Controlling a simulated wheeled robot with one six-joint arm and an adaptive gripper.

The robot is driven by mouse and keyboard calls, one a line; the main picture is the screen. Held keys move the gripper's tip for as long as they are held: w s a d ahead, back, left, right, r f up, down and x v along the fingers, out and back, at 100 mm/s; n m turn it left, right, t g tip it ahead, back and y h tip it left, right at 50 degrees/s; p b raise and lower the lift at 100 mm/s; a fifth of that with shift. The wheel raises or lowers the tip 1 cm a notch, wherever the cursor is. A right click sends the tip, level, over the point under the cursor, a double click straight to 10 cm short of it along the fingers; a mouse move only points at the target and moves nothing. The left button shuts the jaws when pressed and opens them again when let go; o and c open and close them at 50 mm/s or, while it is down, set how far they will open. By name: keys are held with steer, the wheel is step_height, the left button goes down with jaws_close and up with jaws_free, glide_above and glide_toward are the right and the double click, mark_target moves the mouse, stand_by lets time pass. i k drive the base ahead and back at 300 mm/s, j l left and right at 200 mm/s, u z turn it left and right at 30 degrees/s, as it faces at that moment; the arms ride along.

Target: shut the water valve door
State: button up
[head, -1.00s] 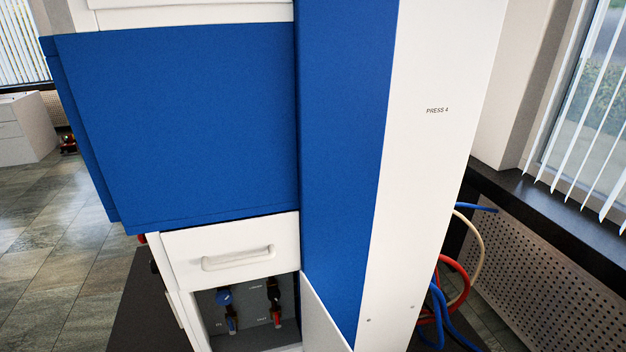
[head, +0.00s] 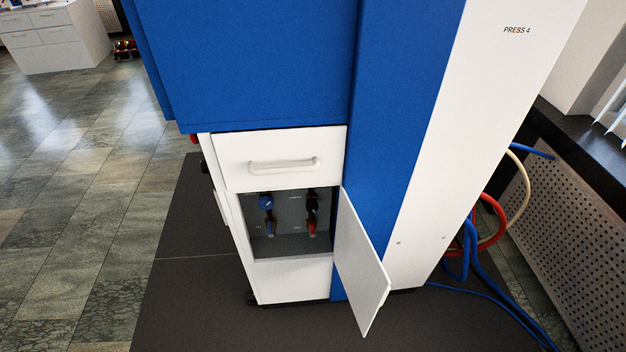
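The water valve door (head: 361,265) is a white panel on the lower front of the blue and white press (head: 420,130). It stands open, swung out from the right edge of its compartment (head: 290,246). Inside the compartment are a blue-handled valve (head: 266,203) on the left and a dark valve (head: 311,202) with a red part below it on the right. My gripper is not in view.
A closed white drawer with a handle (head: 284,166) is above the compartment. Red, blue and cream hoses (head: 470,250) hang at the press's right side, near a perforated radiator cover (head: 575,230). Dark mat (head: 190,300) and open tiled floor (head: 80,190) lie to the left.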

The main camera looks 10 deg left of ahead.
mark_target(364, 279)
steer(key=l+u, duration=0.15)
steer(key=u, duration=0.2)
steer(key=i+l+u, duration=0.15)
steer(key=u, duration=0.2)
steer(key=l+u, duration=0.15)
steer(key=u, duration=0.2)
steer(key=l+u, duration=0.25)
steer(key=l, duration=0.6)
steer(key=l+u, duration=0.2)
steer(key=l, duration=0.65)
steer(key=l+u, duration=0.25)
steer(key=l, duration=0.55)
steer(key=k+l, duration=0.1)
steer(key=l, duration=0.6)
steer(key=k, duration=0.05)
